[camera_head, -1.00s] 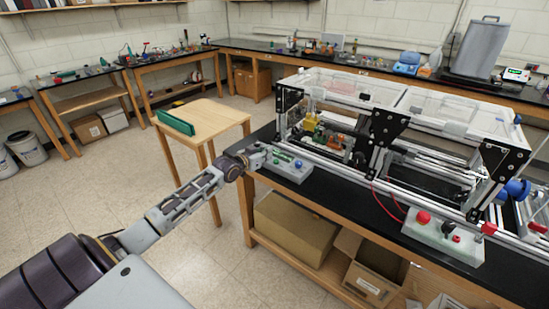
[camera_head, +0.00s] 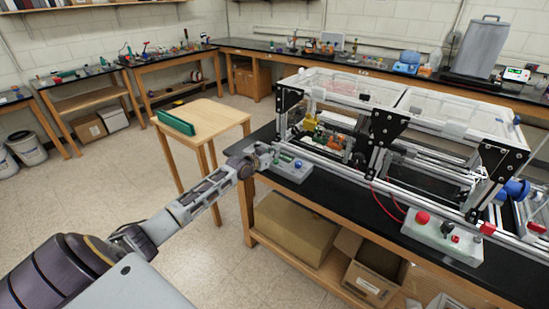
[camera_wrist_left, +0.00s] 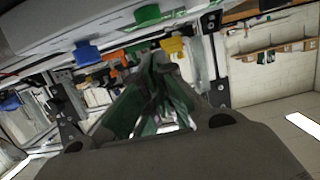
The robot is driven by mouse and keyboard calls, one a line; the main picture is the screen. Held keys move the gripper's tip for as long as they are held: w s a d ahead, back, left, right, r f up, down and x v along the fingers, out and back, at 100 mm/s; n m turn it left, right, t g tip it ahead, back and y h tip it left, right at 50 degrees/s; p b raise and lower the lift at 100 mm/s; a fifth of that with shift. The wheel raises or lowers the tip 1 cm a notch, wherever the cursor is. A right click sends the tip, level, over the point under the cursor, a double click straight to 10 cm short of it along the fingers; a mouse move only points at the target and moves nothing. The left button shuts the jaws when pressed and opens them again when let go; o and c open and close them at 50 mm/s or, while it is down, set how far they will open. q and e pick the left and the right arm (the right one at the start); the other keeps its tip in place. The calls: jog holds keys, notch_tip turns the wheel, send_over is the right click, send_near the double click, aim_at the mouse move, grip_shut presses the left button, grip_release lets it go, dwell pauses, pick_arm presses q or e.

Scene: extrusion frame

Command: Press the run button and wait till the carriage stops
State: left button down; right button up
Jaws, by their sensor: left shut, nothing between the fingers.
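A grey control box (camera_head: 293,172) sits at the near left corner of the black bench, in front of the extrusion frame (camera_head: 382,148). It has a green button (camera_head: 285,157) and a blue one (camera_head: 298,163). My left gripper (camera_head: 265,148) is shut and empty at the box's left end. In the left wrist view the closed fingertips (camera_wrist_left: 160,62) point toward the green button (camera_wrist_left: 147,14), with the blue button (camera_wrist_left: 88,50) to the left. I cannot tell whether the fingers touch a button. I cannot clearly single out the carriage among the parts inside the frame. My right gripper is out of view.
A second box with a red button (camera_head: 422,217) sits on the bench's front edge further right. A small wooden table (camera_head: 218,118) holding a green item (camera_head: 175,122) stands left of the bench. Cardboard boxes (camera_head: 295,222) sit on the shelf below.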

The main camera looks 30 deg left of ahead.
aim_at(276, 162)
pick_arm(q)
jog(key=shift+f, duration=1.2)
